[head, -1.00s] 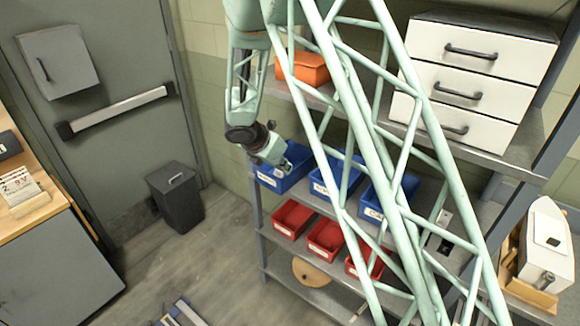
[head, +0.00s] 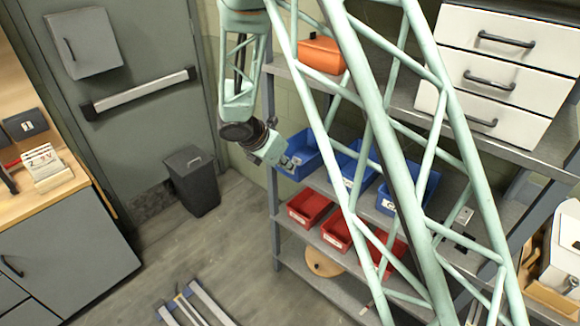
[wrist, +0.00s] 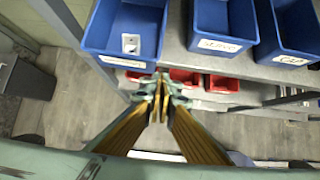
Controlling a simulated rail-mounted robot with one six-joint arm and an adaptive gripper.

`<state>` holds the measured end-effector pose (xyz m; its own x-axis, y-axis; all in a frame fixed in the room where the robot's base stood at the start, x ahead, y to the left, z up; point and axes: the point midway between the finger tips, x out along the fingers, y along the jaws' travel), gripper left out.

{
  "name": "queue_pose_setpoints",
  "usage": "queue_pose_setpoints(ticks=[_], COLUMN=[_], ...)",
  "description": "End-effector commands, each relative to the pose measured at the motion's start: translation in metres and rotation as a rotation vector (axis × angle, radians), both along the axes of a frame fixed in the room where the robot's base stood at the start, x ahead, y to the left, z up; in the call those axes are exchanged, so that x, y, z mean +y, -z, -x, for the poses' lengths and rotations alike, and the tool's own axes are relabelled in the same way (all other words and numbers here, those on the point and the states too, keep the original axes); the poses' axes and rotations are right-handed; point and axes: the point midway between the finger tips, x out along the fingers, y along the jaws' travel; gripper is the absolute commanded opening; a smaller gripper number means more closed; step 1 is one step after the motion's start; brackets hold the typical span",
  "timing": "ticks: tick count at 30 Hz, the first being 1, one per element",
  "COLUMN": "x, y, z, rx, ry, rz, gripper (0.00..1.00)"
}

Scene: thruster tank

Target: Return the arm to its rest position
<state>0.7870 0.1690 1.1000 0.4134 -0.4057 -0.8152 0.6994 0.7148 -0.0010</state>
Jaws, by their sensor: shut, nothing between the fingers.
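My gripper (head: 283,161) hangs from my pale green lattice arm beside the left end of the shelf rack in the head view. It is at the height of the blue bins, just in front of the leftmost blue bin (head: 307,152). In the wrist view the gripper (wrist: 160,88) has its fingers together, with nothing between them. In that view the leftmost blue bin (wrist: 88,38) lies beyond the fingertips. A small pale part (wrist: 131,43) with dark marks lies in that bin.
Two more blue bins, red bins (head: 309,207) and a round wooden disc (head: 322,262) sit on the shelves. An orange bin (head: 320,55) and white drawers (head: 490,75) stand above. A dark waste bin (head: 192,182) stands by the door. The floor (head: 200,255) between is mostly clear.

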Motion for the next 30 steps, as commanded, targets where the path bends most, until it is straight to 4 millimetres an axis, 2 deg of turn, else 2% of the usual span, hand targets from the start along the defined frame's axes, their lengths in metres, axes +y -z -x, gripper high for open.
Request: queue_pose_setpoints(ticks=[13,17,23,30], x=[0.0,-0.005,-0.022,-0.051], y=[0.0,-0.006,-0.026,-0.061], z=[0.0,0.002,0.01,0.03], rx=[0.0,-0.008,-0.036,-0.086], ry=[0.0,0.022,0.102,0.246], rz=[0.0,-0.009,-0.04,-0.099], gripper=[0.0,0.0,0.0,0.0])
